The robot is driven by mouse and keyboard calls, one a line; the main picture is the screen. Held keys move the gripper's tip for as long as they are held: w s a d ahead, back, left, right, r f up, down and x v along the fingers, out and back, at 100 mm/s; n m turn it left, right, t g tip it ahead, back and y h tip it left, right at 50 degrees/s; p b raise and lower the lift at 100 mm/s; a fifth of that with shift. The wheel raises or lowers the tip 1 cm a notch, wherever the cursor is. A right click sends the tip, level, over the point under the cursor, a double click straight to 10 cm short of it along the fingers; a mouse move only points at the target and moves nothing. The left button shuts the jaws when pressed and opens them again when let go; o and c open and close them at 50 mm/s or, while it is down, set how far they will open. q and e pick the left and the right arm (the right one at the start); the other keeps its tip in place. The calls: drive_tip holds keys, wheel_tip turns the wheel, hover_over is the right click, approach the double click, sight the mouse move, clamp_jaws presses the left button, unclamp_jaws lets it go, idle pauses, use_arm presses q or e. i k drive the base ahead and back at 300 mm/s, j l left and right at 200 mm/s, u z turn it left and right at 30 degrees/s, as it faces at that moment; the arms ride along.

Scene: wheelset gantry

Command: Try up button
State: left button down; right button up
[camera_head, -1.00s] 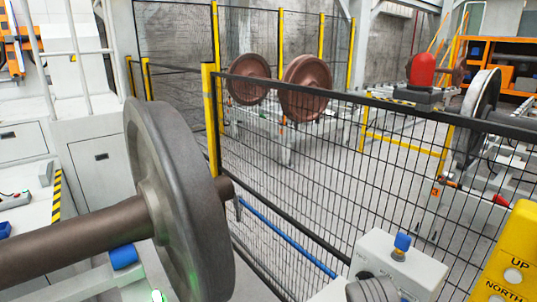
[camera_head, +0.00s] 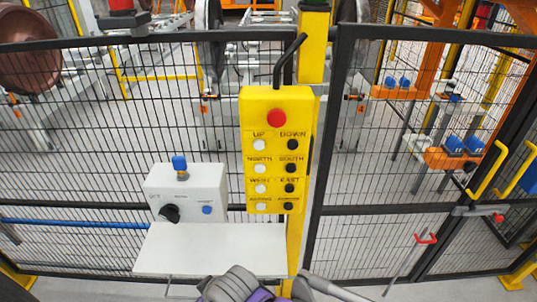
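A yellow control pendant (camera_head: 250,103) hangs upright on a yellow post, facing me. It has a red round button (camera_head: 277,118) at the top. The white up button (camera_head: 260,145) sits under the word UP at the upper left, beside the black down button (camera_head: 292,145). Lower rows pair white and black buttons, including NORTH, SOUTH and EAST. A grey and purple part of my arm (camera_head: 237,286) shows at the bottom centre, below the pendant and apart from it. Neither gripper's fingers can be made out.
A white control box (camera_head: 188,186) with a blue switch and a black knob stands left of the pendant. A white shelf (camera_head: 210,249) juts out below. Black mesh fence (camera_head: 80,140) runs behind on both sides. A red-handled latch (camera_head: 426,239) is at the right.

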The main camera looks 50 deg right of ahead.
sight(258, 144)
drive_tip(key=z, duration=1.85)
